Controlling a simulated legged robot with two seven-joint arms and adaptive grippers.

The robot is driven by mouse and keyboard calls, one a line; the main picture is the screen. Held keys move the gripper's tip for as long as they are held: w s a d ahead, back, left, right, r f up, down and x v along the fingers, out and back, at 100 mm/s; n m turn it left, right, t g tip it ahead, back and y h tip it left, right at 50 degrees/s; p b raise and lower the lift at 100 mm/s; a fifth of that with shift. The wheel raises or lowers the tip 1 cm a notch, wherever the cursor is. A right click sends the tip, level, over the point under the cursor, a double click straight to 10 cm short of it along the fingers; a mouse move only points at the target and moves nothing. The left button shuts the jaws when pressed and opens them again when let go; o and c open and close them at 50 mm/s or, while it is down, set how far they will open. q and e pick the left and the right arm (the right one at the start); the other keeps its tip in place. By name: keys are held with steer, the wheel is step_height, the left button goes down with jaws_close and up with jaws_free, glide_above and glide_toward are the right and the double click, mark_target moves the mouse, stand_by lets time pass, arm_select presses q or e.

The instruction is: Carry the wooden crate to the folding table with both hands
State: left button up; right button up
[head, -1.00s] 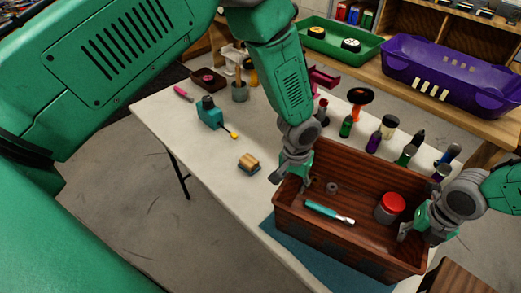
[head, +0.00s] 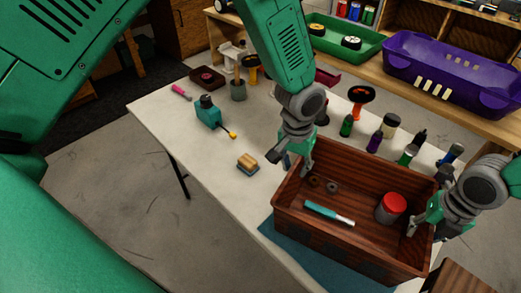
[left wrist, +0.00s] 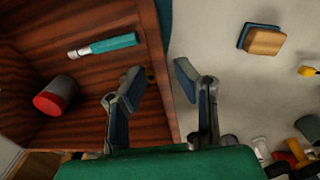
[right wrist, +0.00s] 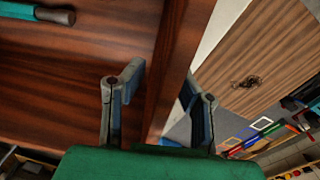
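The wooden crate (head: 345,249) is upright over a blue mat (head: 318,272) on the white folding table (head: 215,152). Inside it are a red-lidded jar (head: 391,207), a teal-handled tool (head: 325,212) and small rings (head: 331,186). My left gripper (head: 296,160) is at the crate's left rim. In the left wrist view its fingers (left wrist: 156,82) are apart, one over the inside and one outside. My right gripper (head: 425,226) is at the right end. In the right wrist view its fingers (right wrist: 162,82) stand apart on either side of the wall; contact is unclear.
Several bottles (head: 374,141) stand behind the crate. A teal tool (head: 209,113) and a wooden block (head: 247,161) lie left of it. A workbench behind holds a purple tub (head: 445,77) and a green tray (head: 343,50). The table's front left is clear.

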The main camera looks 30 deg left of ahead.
arm_select(q)
steer(key=shift+s+r, duration=0.15)
steer(key=shift+s, duration=0.05)
steer(key=shift+w+d, duration=0.1)
arm_select(e)
steer(key=r, duration=0.8)
steer(key=shift+s+d, duration=0.1)
steer(key=shift+d, duration=0.2)
